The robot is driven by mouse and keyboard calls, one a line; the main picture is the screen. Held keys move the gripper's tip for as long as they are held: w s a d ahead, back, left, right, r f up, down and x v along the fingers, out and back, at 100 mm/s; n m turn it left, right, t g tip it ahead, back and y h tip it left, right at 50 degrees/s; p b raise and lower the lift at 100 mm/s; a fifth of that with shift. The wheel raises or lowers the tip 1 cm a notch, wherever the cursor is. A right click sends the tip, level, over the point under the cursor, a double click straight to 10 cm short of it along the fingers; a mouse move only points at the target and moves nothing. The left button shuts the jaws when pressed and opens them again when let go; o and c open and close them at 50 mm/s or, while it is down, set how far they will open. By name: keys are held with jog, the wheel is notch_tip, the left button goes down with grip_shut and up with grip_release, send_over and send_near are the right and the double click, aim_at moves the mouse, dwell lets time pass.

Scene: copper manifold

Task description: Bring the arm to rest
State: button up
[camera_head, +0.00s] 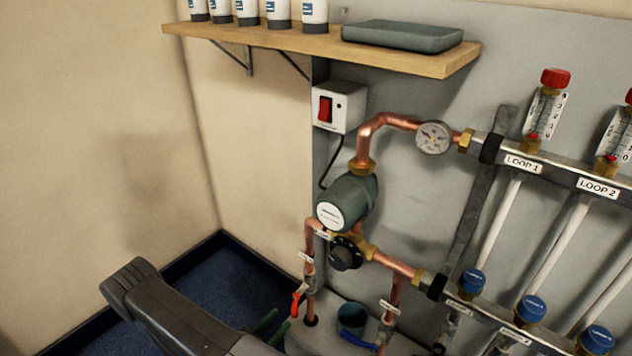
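A dark grey link of my arm reaches in from the bottom edge at the lower left, over the blue floor. The copper manifold (376,122) is on the grey wall panel at the right, with a round gauge (433,137) and a green pump (349,199). The visible arm link is to the left of the pump and apart from it in the picture.
A wooden shelf (300,38) above holds several white canisters and a grey tray (402,36). A switch box (339,107) with a red rocker hangs below it. Red (297,302) and blue valve handles stick out low. The left wall and blue floor (215,285) look clear.

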jog(key=shift+w+d+r+m+g+h+b, duration=0.15)
jog(key=shift+w+d+m+g+b, duration=0.15)
jog(key=shift+w+d+m, duration=0.45)
jog(key=shift+w+d+r+m+g+h+b, duration=0.1)
jog(key=shift+w+d+m+g+b, duration=0.2)
jog(key=shift+w+d, duration=0.9)
jog(key=shift+w+d+r+m+g+h+b, duration=0.15)
jog(key=shift+w+d+m+g, duration=0.15)
jog(key=shift+w+d+m, duration=0.65)
jog(key=shift+w+a+f+n, duration=0.15)
jog(key=shift+w+a+n, duration=0.1)
jog(key=shift+a+n, duration=0.05)
jog(key=shift+s, duration=0.1)
